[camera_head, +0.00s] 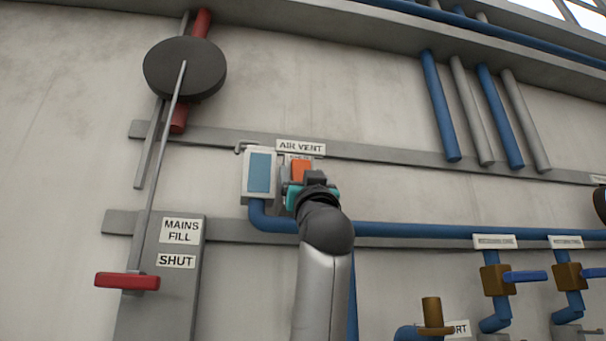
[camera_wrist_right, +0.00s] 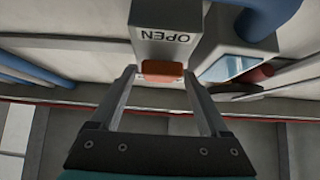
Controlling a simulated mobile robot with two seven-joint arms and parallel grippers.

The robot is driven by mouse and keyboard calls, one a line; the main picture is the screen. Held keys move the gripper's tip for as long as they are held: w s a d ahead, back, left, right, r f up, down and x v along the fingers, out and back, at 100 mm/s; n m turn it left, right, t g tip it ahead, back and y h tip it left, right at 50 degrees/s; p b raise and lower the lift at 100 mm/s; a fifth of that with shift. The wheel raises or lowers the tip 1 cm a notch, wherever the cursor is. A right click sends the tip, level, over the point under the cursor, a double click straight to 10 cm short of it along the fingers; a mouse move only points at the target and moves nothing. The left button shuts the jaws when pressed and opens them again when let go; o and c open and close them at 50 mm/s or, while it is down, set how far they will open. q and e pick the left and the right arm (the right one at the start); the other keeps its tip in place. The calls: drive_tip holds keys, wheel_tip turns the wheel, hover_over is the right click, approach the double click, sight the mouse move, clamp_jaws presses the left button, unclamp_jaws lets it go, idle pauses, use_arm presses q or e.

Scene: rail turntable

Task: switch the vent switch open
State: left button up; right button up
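The vent switch is a grey box with an orange lever (camera_head: 300,171) under the AIR VENT label (camera_head: 300,147) in the head view. In the right wrist view the grey switch box (camera_wrist_right: 166,20) shows the word OPEN upside down, with the orange lever (camera_wrist_right: 163,69) beneath it. My right gripper (camera_wrist_right: 159,74) is open, its fingertips on either side of the lever with small gaps. In the head view the right gripper (camera_head: 311,186) is at the switch and hides its lower part. My left gripper is not in view.
A gauge box with a blue window (camera_head: 260,173) stands just left of the switch. A blue pipe (camera_head: 420,232) runs below. The red MAINS FILL handle (camera_head: 127,281) is at lower left, and brown valves (camera_head: 497,280) are at lower right.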

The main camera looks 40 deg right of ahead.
clamp_jaws()
idle(0.4)
